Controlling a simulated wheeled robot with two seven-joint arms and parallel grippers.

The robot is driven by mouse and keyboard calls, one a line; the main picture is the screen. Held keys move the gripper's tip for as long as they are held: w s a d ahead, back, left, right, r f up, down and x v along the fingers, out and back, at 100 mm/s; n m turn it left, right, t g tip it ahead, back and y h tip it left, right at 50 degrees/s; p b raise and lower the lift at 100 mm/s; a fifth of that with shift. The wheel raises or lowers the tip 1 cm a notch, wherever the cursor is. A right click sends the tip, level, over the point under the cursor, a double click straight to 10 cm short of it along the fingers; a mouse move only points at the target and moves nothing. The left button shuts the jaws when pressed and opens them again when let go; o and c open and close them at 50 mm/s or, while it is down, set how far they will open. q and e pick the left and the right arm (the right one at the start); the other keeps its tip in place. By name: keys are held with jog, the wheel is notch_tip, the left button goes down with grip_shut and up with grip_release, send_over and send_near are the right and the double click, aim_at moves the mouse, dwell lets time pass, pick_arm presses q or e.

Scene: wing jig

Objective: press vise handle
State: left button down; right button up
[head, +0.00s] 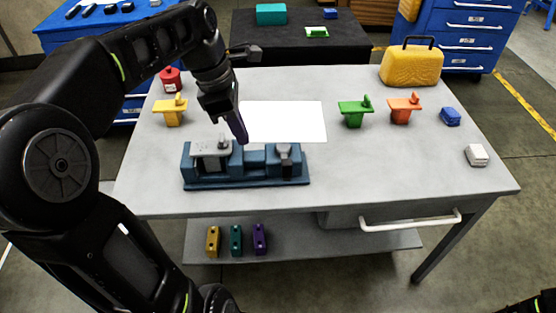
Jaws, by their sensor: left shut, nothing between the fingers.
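A blue vise (262,182) stands near the front left of the grey workbench (370,180). A light grey plate with a small dark knob lies on its left end, and a dark grey block sits near its right end. I cannot tell for sure which part is the handle. My left gripper (241,136) comes down from above, shut and empty. Its tip is at the vise's back edge in the picture, just right of the grey plate; I cannot tell whether it touches. My right gripper is not in view.
A white sheet (285,122) lies behind the vise. Yellow (172,117), green (353,118) and orange (402,115) stands, a red container (170,80), a yellow case (411,68), a blue block (450,117) and a white block (476,155) surround it. The bench's front right is clear.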

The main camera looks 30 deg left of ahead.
pick_arm(q)
jog(key=shift+w+d, duration=0.1)
jog(key=w+d+f+p, duration=0.1)
jog(key=w+d+f, duration=0.2)
jog(key=f, duration=0.6)
jog(key=shift+w+d+f, duration=0.35)
jog(key=shift+w+d, duration=0.05)
jog(key=shift+d, duration=0.65)
